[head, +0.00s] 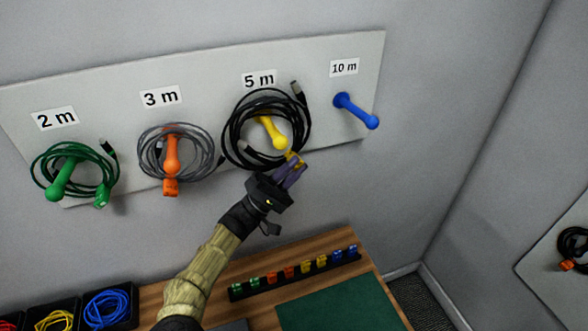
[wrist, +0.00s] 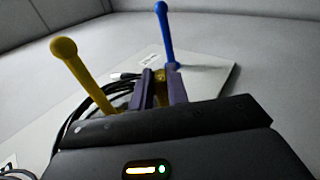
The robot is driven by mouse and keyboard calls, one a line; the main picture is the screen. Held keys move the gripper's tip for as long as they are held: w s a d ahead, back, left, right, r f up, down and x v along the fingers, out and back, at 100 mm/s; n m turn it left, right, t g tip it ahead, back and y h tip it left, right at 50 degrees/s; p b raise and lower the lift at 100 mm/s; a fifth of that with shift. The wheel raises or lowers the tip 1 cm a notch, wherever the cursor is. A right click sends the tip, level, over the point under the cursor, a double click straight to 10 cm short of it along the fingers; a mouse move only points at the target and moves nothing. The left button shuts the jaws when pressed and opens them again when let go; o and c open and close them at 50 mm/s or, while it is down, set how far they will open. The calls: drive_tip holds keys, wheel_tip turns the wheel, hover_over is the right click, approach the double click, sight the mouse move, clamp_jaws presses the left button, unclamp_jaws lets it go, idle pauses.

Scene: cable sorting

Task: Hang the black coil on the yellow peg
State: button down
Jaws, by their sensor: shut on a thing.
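The black coil (head: 232,132) is up at the board under the "5 m" label, and its loops surround the yellow peg (head: 273,133) in the head view. The peg's round tip shows in front of the loops. Whether the coil's weight rests on the peg I cannot tell. My gripper (head: 292,167) is at the coil's lower right, shut on the coil's yellow tag (wrist: 161,88). In the wrist view the yellow peg (wrist: 84,75) stands left of my fingers, and black loops (wrist: 75,127) pass behind it. The peg's base is hidden there.
A green coil (head: 37,170) hangs at "2 m" and a grey coil (head: 204,160) at "3 m". The blue peg (head: 356,110) at "10 m" is bare. Below are a wooden table (head: 221,276), a rack of coloured clips (head: 295,274) and black bins (head: 107,310).

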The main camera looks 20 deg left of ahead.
drive_tip(key=shift+s+a+f, duration=0.1)
drive_tip(key=shift+s+f, duration=0.05)
drive_tip(key=shift+f, duration=0.15)
drive_tip(key=shift+f+b, duration=0.6)
drive_tip(key=shift+f, duration=0.15)
drive_tip(key=c, duration=1.3)
unclamp_jaws()
